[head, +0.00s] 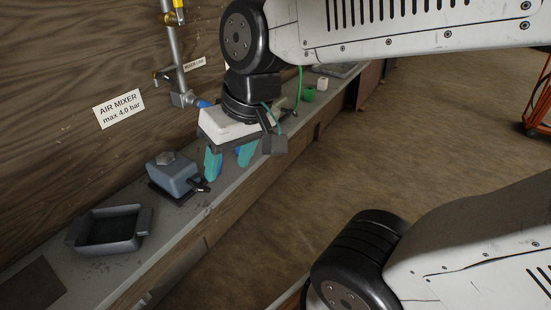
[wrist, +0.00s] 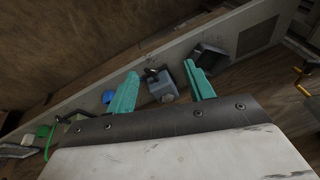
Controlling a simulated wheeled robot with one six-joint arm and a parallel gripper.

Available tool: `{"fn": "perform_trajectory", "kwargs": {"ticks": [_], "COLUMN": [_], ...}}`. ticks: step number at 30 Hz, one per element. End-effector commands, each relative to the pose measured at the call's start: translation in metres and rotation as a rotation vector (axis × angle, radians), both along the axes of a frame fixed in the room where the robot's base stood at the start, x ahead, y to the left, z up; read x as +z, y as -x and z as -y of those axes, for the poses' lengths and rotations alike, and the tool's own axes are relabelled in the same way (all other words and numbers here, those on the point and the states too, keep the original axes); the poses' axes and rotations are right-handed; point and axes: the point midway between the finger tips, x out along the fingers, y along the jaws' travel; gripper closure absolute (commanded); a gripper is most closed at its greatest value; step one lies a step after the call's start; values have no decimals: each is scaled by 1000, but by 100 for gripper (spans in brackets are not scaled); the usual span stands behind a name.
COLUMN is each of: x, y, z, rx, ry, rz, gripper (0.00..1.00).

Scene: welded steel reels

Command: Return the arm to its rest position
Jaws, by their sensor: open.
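My gripper (head: 229,160) hangs from my white arm above the front edge of the grey bench (head: 166,228) in the head view. Its two teal fingers point down and stand apart, with nothing seen between them. In the wrist view my gripper (wrist: 162,91) also shows its teal fingers spread, with the bench beyond them. A blue-grey box-shaped device (head: 174,174) sits on the bench to the left of the fingers. It also shows between and beyond the fingertips in the wrist view (wrist: 163,90).
A dark grey tray (head: 108,231) stands farther left on the bench. A pipe (head: 176,60) with a yellow valve handle runs down the wooden wall beside an "AIR MIXER" sign (head: 118,109). Green and white small items (head: 309,93) lie behind my gripper. The brown floor (head: 420,130) at right is open.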

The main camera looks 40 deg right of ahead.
Motion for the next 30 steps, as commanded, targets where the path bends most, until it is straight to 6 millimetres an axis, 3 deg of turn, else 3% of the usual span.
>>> {"fn": "perform_trajectory", "kwargs": {"ticks": [1,3,7,30], "x": [2,4,4,5], "y": [19,41,64,67], "z": [21,42,60,63], "rx": [-25,-49,-78,-80], "ry": [52,111,171,181], "rz": [-34,-87,-144,-153], "gripper": [48,48,48,48]}}
